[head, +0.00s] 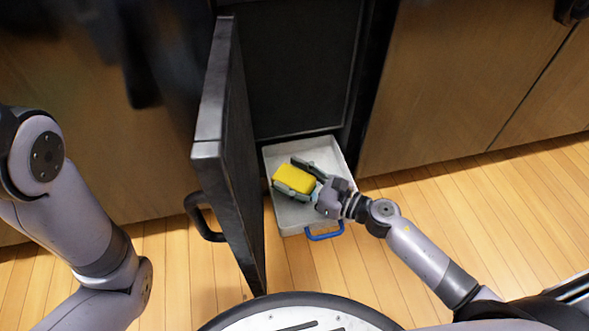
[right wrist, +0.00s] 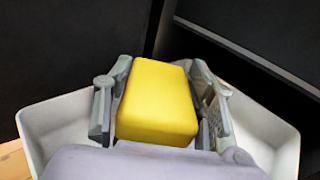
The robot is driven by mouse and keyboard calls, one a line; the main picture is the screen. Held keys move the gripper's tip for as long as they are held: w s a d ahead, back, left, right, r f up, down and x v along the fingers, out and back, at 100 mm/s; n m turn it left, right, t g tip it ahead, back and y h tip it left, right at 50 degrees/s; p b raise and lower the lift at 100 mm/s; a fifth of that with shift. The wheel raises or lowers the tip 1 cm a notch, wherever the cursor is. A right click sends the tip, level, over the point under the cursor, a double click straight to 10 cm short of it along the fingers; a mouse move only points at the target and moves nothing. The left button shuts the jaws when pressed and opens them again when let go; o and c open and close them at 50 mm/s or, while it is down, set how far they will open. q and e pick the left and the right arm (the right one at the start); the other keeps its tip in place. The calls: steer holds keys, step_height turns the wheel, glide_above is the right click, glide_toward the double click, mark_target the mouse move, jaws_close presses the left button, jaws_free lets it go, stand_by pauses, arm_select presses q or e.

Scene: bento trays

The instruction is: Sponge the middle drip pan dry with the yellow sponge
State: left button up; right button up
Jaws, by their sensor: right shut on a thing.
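The yellow sponge (head: 294,179) is a rectangular block held between the fingers of my right gripper (head: 301,178). In the right wrist view the sponge (right wrist: 158,100) sits between both fingers of the gripper (right wrist: 160,105), which is shut on it. The drip pan (head: 283,224) is a pale grey tray with a blue handle (head: 325,234), pulled out at the bottom of a dark cabinet. The sponge is over or in the pan; I cannot tell if it touches the pan floor. The pan walls (right wrist: 50,130) also show in the right wrist view. My left gripper is out of view.
A black cabinet door (head: 236,150) with a handle (head: 203,217) stands open just left of the pan. Wooden cabinet fronts (head: 450,80) line the back on both sides. The wooden floor (head: 480,220) right of the pan is clear.

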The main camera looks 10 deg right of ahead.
mark_target(293, 177)
steer(key=shift+a+r, duration=0.25)
steer(key=shift+r, duration=0.3)
steer(key=shift+r, duration=0.15)
step_height(293, 177, up, 3)
steer(key=p, duration=0.3)
steer(key=shift+w+d, duration=0.1)
steer(key=shift+d, duration=0.05)
steer(key=shift+d, duration=0.1)
